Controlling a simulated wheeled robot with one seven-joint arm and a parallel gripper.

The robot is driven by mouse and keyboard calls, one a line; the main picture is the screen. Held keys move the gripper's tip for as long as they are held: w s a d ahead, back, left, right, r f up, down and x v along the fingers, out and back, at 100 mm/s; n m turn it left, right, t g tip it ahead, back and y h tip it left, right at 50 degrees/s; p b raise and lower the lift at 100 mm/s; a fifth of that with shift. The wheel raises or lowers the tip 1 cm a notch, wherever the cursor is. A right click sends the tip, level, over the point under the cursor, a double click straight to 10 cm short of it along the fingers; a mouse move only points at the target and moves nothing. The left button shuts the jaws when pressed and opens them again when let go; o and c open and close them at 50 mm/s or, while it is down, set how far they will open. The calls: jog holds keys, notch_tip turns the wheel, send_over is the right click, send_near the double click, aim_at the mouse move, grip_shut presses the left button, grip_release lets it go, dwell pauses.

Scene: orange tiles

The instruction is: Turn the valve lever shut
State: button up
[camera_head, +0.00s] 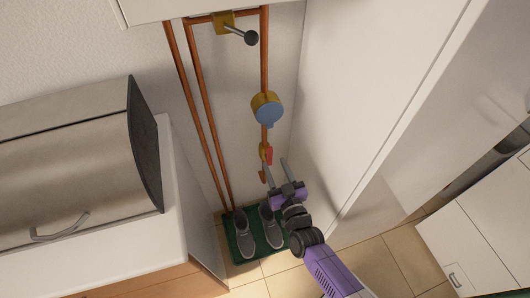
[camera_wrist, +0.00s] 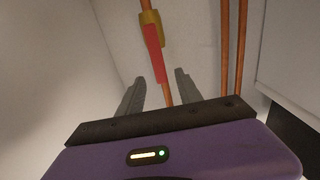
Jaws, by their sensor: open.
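The valve is a brass body with a red lever (camera_head: 268,155) on a vertical copper pipe, below a round blue-faced meter. In the wrist view the red lever (camera_wrist: 154,54) hangs down from the brass body (camera_wrist: 149,18), nearly in line with the pipe and slightly tilted. My gripper (camera_head: 275,164) is open, its two grey fingers pointing up toward the valve. In the wrist view my gripper (camera_wrist: 160,82) has one finger on each side of the pipe below the lever. The lever's lower end shows above and between the fingertips; I cannot tell whether they touch it.
The blue-faced meter (camera_head: 267,108) and a brass fitting with a dark knob (camera_head: 251,38) sit higher on the pipes. A white panel stands close on the right. Grey shoes (camera_head: 244,236) stand on a green mat (camera_head: 259,257) below. A counter with a metal box (camera_head: 80,160) is left.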

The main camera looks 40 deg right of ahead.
aim_at(270, 154)
jog(key=x, duration=0.6)
jog(key=shift+w+d, duration=0.15)
jog(key=shift+w, duration=0.1)
grip_shut()
dwell(1.2)
